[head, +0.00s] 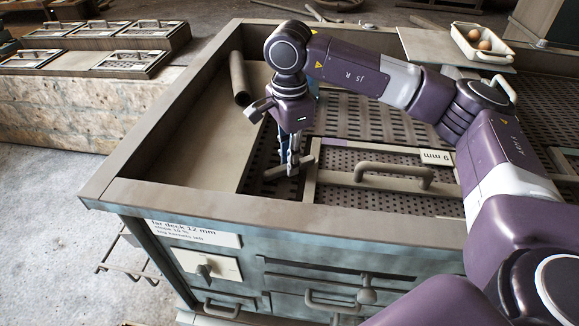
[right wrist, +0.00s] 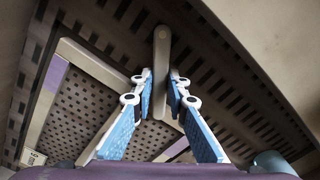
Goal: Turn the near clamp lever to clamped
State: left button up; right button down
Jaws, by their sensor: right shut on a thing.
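The near clamp lever is a short grey bar (head: 273,173) by the left end of the framed screen panel, just inside the front wall of the big box. In the right wrist view the lever (right wrist: 161,48) points away from me, with its far end rounded. My right gripper (head: 293,163) reaches down onto the lever from above. In the right wrist view its blue-padded fingers (right wrist: 161,80) stand on both sides of the lever, shut on it. The fingers hide part of the lever's length. My left gripper is not in view.
The screen panel (head: 333,178) carries a "9 mm" label and a raised handle (head: 393,174). The box's front rim (head: 240,204) runs close by. A loose pipe (head: 239,78) leans at the left. A white tray (head: 462,35) with brown round things stands at the back right.

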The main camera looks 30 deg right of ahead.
jog(key=m+b, duration=0.1)
jog(key=m, duration=0.2)
jog(key=shift+f+m+b, duration=0.1)
jog(key=shift+m+b, duration=0.75)
jog(key=shift+m, duration=1.15)
jog(key=c, duration=1.9)
grip_release()
notch_tip(320, 180, up, 12)
jog(key=shift+r, duration=0.15)
